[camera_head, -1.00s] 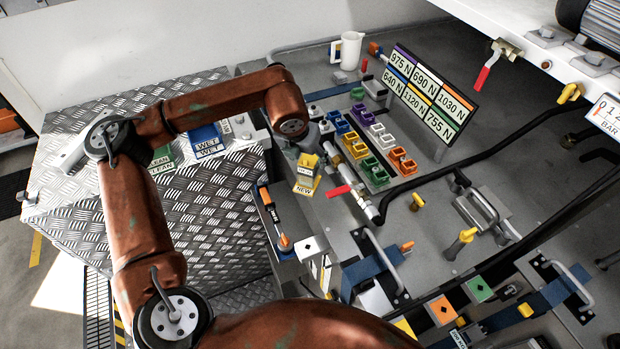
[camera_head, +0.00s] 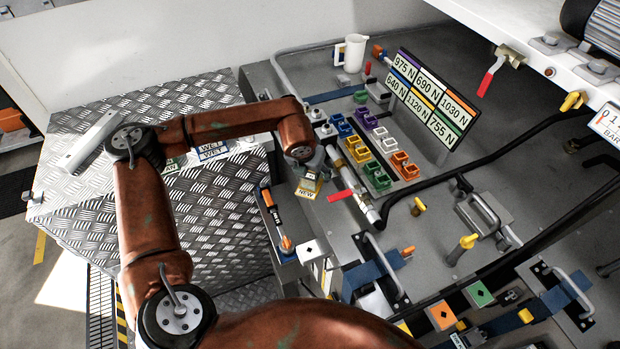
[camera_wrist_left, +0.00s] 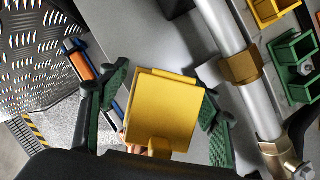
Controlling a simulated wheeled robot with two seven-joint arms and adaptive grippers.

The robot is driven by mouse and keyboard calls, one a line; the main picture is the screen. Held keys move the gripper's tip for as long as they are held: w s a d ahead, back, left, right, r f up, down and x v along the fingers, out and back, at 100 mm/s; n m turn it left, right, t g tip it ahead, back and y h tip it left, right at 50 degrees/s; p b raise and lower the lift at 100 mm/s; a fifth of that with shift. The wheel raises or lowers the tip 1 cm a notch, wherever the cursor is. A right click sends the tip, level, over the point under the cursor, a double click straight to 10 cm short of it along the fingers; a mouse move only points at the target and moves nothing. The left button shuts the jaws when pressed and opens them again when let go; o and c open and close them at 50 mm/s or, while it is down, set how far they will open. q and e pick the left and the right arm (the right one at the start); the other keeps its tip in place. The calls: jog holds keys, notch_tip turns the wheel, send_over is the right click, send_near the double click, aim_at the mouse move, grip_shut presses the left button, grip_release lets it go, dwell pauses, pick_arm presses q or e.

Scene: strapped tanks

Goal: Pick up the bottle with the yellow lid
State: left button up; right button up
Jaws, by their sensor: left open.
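A yellow square lid (camera_wrist_left: 165,108) shows large in the left wrist view, between the two green-padded fingers of my left gripper (camera_wrist_left: 168,92). The fingers stand apart, one on each side, and I see no firm grip. The body under the lid is mostly hidden. In the head view a yellow-topped piece with a NEW label (camera_head: 308,188) stands by the panel's left edge, partly covered by my left gripper (camera_head: 312,174). I take it to be the bottle with the yellow lid. My right gripper is not in view.
A silver pipe (camera_head: 358,188) with a red lever (camera_head: 340,196) runs close on the right. Coloured clips (camera_head: 380,150) lie beyond it. An orange-handled screwdriver (camera_head: 275,217) sits to the left. A treadplate box (camera_head: 205,215) and a white jug (camera_head: 355,53) stand further off.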

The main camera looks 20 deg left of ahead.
pick_arm(q)
jog(key=shift+c, duration=0.5)
jog(key=c, duration=1.4)
